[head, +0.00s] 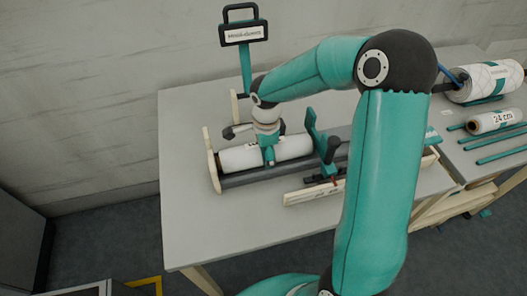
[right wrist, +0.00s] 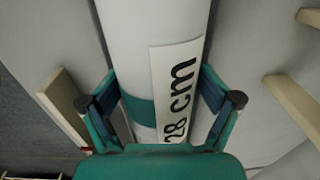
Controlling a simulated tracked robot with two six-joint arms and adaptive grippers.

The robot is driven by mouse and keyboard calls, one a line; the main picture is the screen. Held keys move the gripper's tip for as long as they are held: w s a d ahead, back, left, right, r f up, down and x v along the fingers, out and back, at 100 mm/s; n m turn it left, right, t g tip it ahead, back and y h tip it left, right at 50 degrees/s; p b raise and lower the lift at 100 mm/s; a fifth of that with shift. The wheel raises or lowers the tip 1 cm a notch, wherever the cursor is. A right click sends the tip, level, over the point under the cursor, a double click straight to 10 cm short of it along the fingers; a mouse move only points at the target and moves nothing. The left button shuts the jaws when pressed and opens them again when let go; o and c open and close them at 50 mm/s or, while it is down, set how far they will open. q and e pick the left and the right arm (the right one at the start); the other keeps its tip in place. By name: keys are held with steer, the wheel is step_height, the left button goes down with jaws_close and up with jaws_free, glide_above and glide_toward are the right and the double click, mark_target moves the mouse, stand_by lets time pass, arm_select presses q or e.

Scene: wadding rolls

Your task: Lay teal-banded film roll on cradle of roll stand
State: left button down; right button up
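The teal-banded film roll (head: 238,157) is white and lies along the roll stand, whose left wooden end plate (head: 212,160) and dark long bar (head: 245,179) show in the head view. The right wrist view shows the roll (right wrist: 150,30) close up, with its teal band (right wrist: 140,108) and a "28 cm" label (right wrist: 178,90). My right gripper (head: 268,158) reaches down over the roll. Its fingers (right wrist: 160,95) flank the roll and appear to press both sides. Whether the roll's weight rests on the cradle is hidden. My left gripper is out of view.
A wooden rail (head: 305,195) lies along the stand's front, near an upright teal arm (head: 314,130). A sign (head: 245,35) on a teal post rises behind. Other rolls (head: 488,82) (head: 493,121) and teal rods (head: 500,140) lie at right. The table's front left (head: 205,225) is clear.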

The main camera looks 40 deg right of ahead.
steer(key=shift+o, duration=0.2)
steer(key=shift+f, duration=0.2)
steer(key=shift+r, duration=0.15)
steer(key=shift+r+p, duration=0.4)
steer(key=shift+p, duration=0.15)
step_height(320, 180, up, 12)
steer(key=shift+s+r+p, duration=0.1)
steer(key=shift+r+p, duration=0.15)
steer(key=shift+p, duration=0.1)
